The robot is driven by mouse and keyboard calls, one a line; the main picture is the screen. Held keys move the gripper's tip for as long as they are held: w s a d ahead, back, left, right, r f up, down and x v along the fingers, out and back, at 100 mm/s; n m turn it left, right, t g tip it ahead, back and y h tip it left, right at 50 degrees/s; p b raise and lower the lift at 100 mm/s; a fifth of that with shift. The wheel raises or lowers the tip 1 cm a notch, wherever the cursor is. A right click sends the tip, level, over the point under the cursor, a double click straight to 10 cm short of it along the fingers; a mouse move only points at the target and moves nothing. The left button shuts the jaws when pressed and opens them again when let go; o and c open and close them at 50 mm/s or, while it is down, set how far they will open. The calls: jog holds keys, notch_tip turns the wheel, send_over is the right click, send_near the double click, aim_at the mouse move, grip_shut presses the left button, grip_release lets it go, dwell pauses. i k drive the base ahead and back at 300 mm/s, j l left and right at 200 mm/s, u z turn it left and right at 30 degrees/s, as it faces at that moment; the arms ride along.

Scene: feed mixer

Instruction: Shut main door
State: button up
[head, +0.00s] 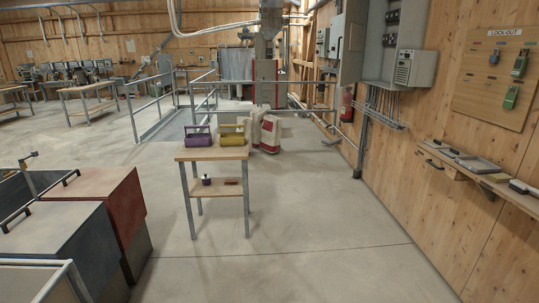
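A grey electrical cabinet (393,50) is mounted high on the wooden wall at the right. Its inside is exposed, with rows of dark switches or breakers. A tall light-grey panel (354,42) stands out from its left edge and looks like its door, swung open. Whether this is the main door cannot be told, as no label on it is readable. My gripper is not in view.
A small wooden table (213,153) with a purple bin (198,136) and a yellow bin (232,134) stands mid-floor. A shelf (470,170) juts from the right wall below a lock-out board (499,75). Red and grey containers (105,190) stand at left. Floor between table and right wall is clear.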

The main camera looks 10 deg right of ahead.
aim_at(355, 18)
jog(key=i+z, duration=0.35)
jog(key=i, duration=2.65)
jog(key=i+j+z, duration=0.1)
jog(key=i, duration=1.1)
jog(key=i+j, duration=0.15)
jog(key=i, duration=1.05)
jog(key=i+z, duration=0.35)
jog(key=i, duration=0.25)
jog(key=i+j+z, duration=0.35)
jog(key=i, duration=0.7)
